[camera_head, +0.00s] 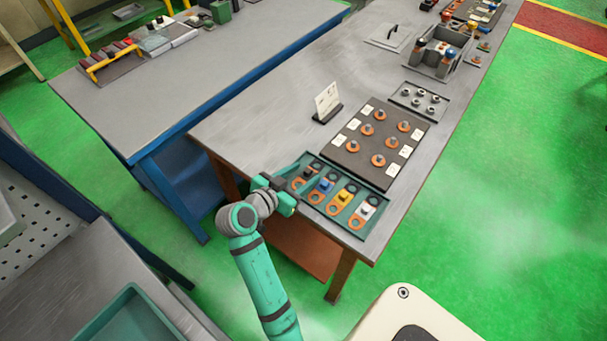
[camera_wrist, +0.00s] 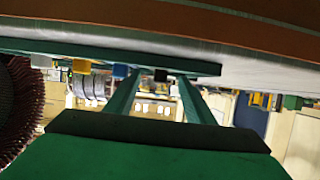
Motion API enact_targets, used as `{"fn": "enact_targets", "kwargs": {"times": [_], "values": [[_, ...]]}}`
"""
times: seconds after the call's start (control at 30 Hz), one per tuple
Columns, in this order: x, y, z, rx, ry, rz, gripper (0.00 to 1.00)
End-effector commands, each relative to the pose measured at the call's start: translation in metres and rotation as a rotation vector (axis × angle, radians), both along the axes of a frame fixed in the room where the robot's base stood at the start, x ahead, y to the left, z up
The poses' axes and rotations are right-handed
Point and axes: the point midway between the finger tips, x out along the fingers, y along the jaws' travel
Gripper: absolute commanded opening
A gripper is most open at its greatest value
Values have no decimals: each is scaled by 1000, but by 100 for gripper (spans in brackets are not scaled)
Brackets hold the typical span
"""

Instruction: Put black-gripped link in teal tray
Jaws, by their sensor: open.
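The black-gripped link (camera_head: 308,172) lies at the left end of a teal rack (camera_head: 376,228) on the near end of the table. Its black grip (camera_wrist: 161,75) shows in the wrist view between my two fingers, apart from both. My gripper (camera_head: 287,191) is open and empty at the left edge of the rack; its fingers also show in the wrist view (camera_wrist: 158,100). A teal tray (camera_head: 130,322) stands on a grey surface at the lower left and is partly cut off. Its visible inside is empty.
Blue-gripped (camera_head: 325,185), yellow-gripped (camera_head: 345,195) and white-gripped (camera_head: 367,208) links lie beside the black one. A dark board (camera_head: 372,148) with several copper-coloured pieces lies behind the rack. A small sign (camera_head: 327,102) stands left of it. Green floor is clear right of the table.

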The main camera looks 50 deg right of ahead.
Motion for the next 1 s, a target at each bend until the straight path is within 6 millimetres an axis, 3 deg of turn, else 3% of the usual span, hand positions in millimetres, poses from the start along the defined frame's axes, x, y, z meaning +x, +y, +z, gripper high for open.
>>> {"fn": "enact_targets", "kwargs": {"times": [0.5,0.7,1.0], "values": [[-6,87,36,-1,-1,4,49],[-8,102,42,-1,0,3,49],[-9,104,43,0,0,1,49]]}}
